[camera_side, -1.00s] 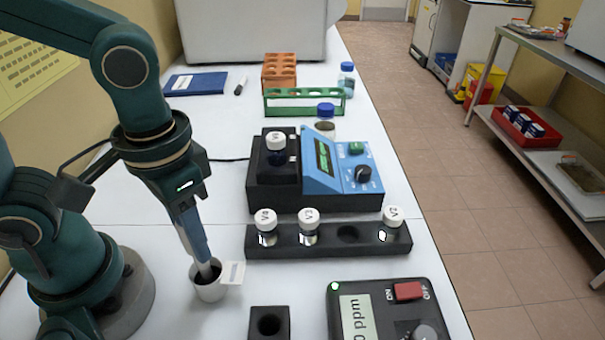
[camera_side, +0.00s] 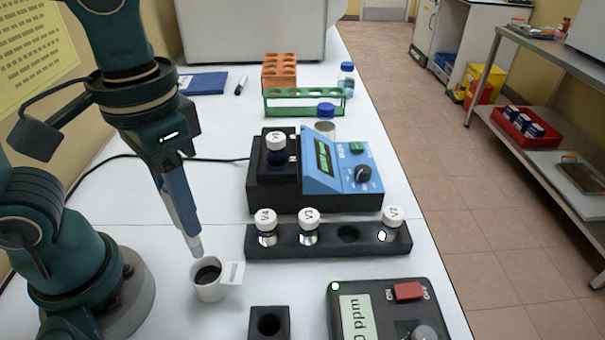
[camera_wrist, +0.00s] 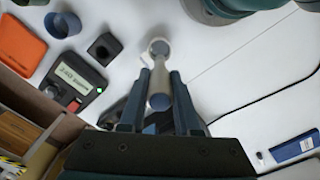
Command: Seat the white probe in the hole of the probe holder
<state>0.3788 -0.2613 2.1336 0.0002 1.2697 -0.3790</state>
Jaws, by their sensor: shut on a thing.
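My gripper (camera_side: 187,226) is shut on the white probe (camera_side: 194,245) and holds it tip down, slightly tilted. The probe tip is just above the rim of a small white cup (camera_side: 207,291) holding dark liquid. In the wrist view the probe (camera_wrist: 158,85) shows between my gripper's fingers (camera_wrist: 159,74), with the cup (camera_wrist: 159,46) beyond it. The probe holder (camera_side: 269,323), a black block with a round hole in its top, stands to the right of the cup. It also shows in the wrist view (camera_wrist: 104,48), and its hole looks empty.
A dark meter (camera_side: 380,310) lies right of the holder. A black rack (camera_side: 328,243) with white-capped vials and a blue analyser (camera_side: 335,165) stand behind. In the wrist view, a blue cup (camera_wrist: 62,25) and orange tray (camera_wrist: 20,46) lie beyond the meter.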

